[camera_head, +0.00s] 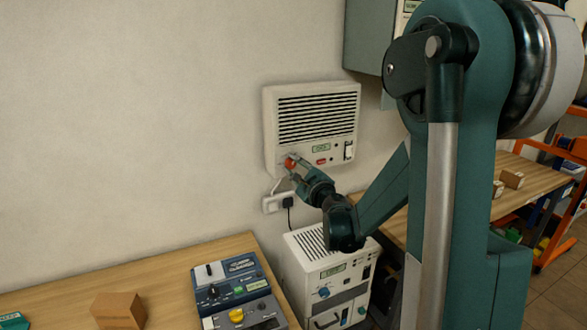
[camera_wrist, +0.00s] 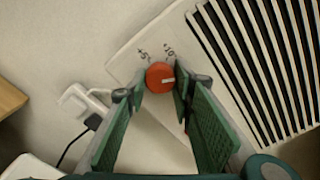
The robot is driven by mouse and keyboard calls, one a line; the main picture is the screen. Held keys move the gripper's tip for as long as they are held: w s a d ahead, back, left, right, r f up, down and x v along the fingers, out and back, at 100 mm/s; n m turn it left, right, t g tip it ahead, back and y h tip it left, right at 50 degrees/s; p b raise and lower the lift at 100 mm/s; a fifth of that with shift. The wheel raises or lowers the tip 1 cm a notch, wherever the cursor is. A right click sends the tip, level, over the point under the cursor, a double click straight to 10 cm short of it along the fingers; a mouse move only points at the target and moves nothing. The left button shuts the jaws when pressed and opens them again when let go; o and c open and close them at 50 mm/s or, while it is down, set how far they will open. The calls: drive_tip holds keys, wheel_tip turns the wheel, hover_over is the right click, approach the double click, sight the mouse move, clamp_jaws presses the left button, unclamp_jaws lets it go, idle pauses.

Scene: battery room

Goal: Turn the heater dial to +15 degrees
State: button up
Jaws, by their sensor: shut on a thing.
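The heater is a white wall unit (camera_head: 271,124) with dark louvres, and it also fills the upper right of the wrist view (camera_wrist: 185,40). Its dial is a red round knob (camera_wrist: 160,77) with a pale pointer line on its face. In the wrist view the pointer line lies toward the right. My gripper (camera_wrist: 157,92) has its green fingers on both sides of the dial and is shut on it. In the head view my gripper (camera_head: 297,170) reaches the heater's lower left corner, where the red dial (camera_head: 289,163) partly shows.
A wall socket with a black plug (camera_head: 288,202) is just below the heater. A white floor unit (camera_head: 310,250) stands beneath my arm. A wooden table at lower left holds a control box (camera_head: 205,294) and a brown block (camera_head: 118,310). The wall left of the heater is clear.

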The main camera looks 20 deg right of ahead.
drive_tip(key=shift+m, duration=0.3)
drive_tip(key=o, duration=0.9)
drive_tip(key=shift+s, duration=0.15)
drive_tip(key=shift+s, duration=5.9)
